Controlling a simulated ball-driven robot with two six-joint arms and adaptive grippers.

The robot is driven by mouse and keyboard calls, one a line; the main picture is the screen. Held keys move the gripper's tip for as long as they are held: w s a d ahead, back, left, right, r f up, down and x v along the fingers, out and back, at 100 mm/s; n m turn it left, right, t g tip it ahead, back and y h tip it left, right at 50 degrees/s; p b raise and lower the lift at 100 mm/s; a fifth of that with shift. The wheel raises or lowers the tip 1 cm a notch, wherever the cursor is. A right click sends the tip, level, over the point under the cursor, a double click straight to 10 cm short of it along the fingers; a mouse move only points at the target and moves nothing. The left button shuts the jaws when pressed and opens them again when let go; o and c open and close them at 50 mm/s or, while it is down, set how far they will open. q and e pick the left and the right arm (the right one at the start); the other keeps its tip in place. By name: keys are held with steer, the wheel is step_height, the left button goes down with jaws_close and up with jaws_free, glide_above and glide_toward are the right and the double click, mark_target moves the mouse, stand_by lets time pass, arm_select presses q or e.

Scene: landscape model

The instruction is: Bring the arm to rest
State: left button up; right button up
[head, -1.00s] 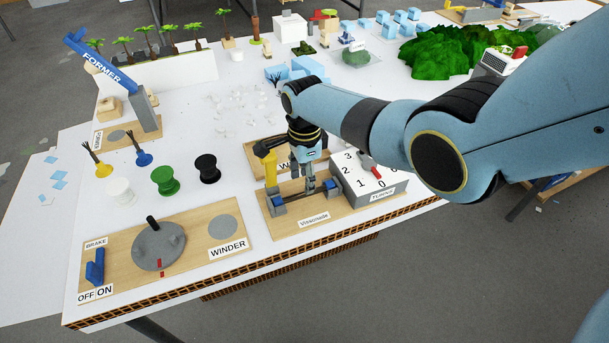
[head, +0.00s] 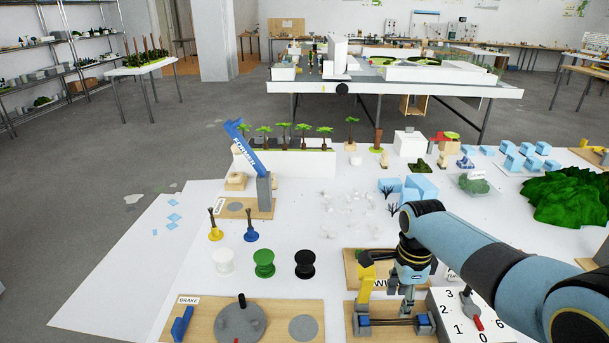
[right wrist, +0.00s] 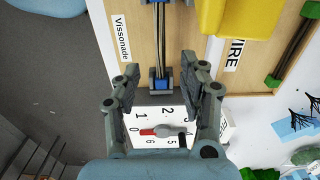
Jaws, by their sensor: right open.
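My right arm comes in from the right in the head view. My right gripper (head: 399,305) points down over the Vissonade board (head: 362,335), beside the yellow tool (head: 366,283). In the right wrist view my right gripper (right wrist: 157,85) is open, with nothing between its fingers. Below the fingers lie the blue end block (right wrist: 160,82) of the Vissonade fixture with its dark rods, and the white numbered dial box (right wrist: 150,118) with a red and grey pointer. I cannot tell how far above them the fingertips are. My left gripper is not in view.
White, green (head: 264,264) and black (head: 305,264) spools stand left of the arm. The winder board (head: 270,312) is at the front left, the blue former lever (head: 240,147) behind it. A green hill model (head: 572,190) lies at the right. Mid-table holds small clear pieces.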

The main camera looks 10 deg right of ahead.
steer(key=shift+s+f+n, duration=0.1)
steer(key=shift+s+n, duration=0.2)
steer(key=shift+s, duration=0.1)
steer(key=s+a+r+n+t+h, duration=0.1)
steer(key=s+a+r+n+t, duration=0.1)
steer(key=s+r+n, duration=0.85)
steer(key=s+a+r+n+t, duration=0.1)
steer(key=s+r+n+t, duration=0.1)
steer(key=s+r+n, duration=0.85)
steer(key=s+d+f+g+b, duration=0.15)
steer(key=f+b, duration=0.25)
steer(key=f, duration=0.8)
steer(key=s+f+b, duration=0.2)
steer(key=f+b, duration=0.1)
steer(key=f, duration=0.9)
steer(key=s+d+f+b, duration=0.15)
steer(key=f+b, duration=0.25)
steer(key=f, duration=0.9)
steer(key=s+f+b, duration=0.5)
steer(key=s+f, duration=0.5)
steer(key=f, duration=0.3)
steer(key=s+f+g+b, duration=0.1)
steer(key=s+f+b, duration=0.3)
steer(key=s+f, duration=0.6)
step_height(320, 180, down, 4)
steer(key=shift+f+m+b, duration=0.25)
steer(key=shift+m+b, duration=0.05)
steer(key=shift+b, duration=0.05)
steer(key=shift+d+g, duration=0.1)
steer(key=shift+g, duration=0.25)
